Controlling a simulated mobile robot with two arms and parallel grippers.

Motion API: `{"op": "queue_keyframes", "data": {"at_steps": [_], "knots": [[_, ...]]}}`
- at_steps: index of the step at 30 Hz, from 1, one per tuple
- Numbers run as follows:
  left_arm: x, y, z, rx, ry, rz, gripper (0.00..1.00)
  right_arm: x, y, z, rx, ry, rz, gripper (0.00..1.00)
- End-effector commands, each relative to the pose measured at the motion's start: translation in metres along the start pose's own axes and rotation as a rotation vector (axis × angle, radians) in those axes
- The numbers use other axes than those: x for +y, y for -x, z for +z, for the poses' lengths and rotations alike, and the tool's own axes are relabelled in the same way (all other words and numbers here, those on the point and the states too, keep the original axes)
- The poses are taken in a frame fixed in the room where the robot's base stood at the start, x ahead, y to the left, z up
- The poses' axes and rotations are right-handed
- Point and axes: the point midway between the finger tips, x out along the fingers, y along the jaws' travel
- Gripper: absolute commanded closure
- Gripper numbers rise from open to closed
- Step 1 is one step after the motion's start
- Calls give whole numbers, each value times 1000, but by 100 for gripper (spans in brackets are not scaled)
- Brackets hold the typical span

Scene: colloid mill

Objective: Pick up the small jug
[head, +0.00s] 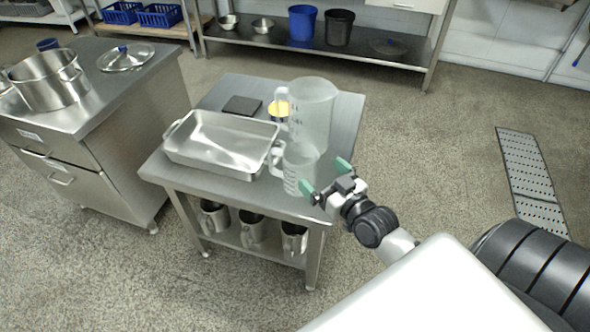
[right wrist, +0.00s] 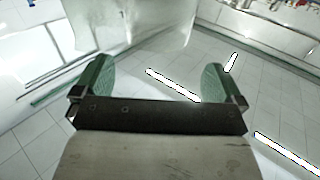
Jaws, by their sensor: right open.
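The small jug (head: 301,172) is translucent with a handle on its left side. It stands on the steel table (head: 230,186) near the right edge, in front of a taller translucent jug (head: 314,108), which it partly overlaps. My right gripper (head: 325,175) is open at the right of the small jug, its green-tipped fingers apart and close to the jug's side. I cannot tell whether they touch it. In the right wrist view the open gripper (right wrist: 160,82) has nothing clearly between its fingers. A pale translucent shape at upper left there cannot be told as either jug. My left gripper is out of view.
A steel pan (head: 222,142) fills the table's left part. Behind it lie a dark flat square (head: 242,106) and a yellow item (head: 278,108) partly hidden by the tall jug. Several steel mugs (head: 252,230) stand on the lower shelf.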

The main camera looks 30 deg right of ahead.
Motion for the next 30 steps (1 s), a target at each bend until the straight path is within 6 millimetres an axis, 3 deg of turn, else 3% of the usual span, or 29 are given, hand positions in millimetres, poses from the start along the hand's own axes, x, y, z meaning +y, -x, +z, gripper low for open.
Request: {"op": "queue_keyframes", "data": {"at_steps": [3, 11, 18, 28, 30], "knots": [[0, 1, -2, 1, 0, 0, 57, 0, -18, 0, 2, -1, 1, 0], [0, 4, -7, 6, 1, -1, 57, 1, -38, 3, -1, -2, 0, 0], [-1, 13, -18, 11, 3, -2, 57, 3, -72, 5, 0, -2, 1, 0], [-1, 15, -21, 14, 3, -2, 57, 3, -80, 6, -4, 0, -1, 0], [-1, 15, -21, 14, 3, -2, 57, 3, -80, 6, -4, 0, -1, 9]]}}
